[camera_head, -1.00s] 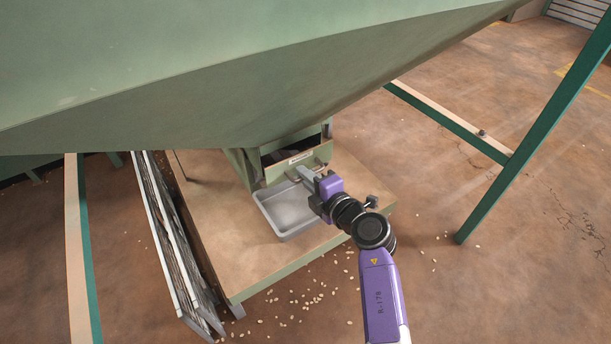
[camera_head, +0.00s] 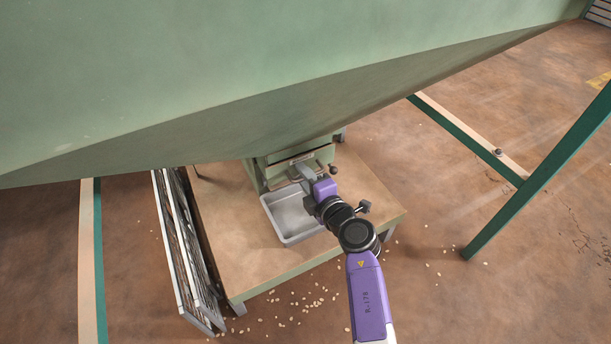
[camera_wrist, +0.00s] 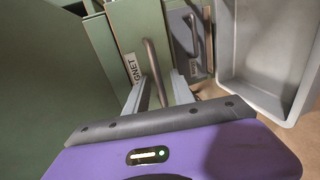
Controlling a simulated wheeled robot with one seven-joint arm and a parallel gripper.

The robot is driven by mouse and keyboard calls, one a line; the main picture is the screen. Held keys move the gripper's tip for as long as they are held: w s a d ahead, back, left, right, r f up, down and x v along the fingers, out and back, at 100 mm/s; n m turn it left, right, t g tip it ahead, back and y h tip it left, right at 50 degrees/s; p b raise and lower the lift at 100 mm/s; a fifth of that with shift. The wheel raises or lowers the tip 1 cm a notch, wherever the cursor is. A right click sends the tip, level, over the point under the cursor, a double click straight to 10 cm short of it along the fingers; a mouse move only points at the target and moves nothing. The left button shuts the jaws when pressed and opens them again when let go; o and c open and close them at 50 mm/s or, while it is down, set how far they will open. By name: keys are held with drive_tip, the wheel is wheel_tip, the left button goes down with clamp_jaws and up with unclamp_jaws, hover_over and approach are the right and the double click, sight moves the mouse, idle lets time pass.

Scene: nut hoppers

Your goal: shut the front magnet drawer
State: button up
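The front magnet drawer (camera_head: 291,163) is in the green housing under the hopper. Its green front carries a pale label, partly readable as "GNET" in the wrist view (camera_wrist: 131,69). Only a narrow dark gap shows behind its top edge in the head view; whether it is fully shut I cannot tell. Its bar handle (camera_wrist: 153,65) lies between the fingers of my gripper (camera_wrist: 158,88), with space visible on both sides. My gripper also shows at the drawer front in the head view (camera_head: 304,175). Its fingers are apart and my wrist hides part of the front.
A grey tray (camera_head: 273,222) sits on the wooden-topped stand (camera_head: 225,250) below the drawer. A second handle (camera_wrist: 194,46) is on a grey panel beside it. The hopper (camera_head: 200,110) hangs overhead. Framed screens (camera_head: 180,255) lean at the left; nuts are scattered on the floor.

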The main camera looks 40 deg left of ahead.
drive_tip(key=p+v, duration=0.5)
drive_tip(key=v, duration=0.2)
drive_tip(key=shift+s+d, duration=0.15)
drive_tip(key=shift+d, duration=0.2)
drive_tip(key=shift+r, duration=0.1)
idle(0.4)
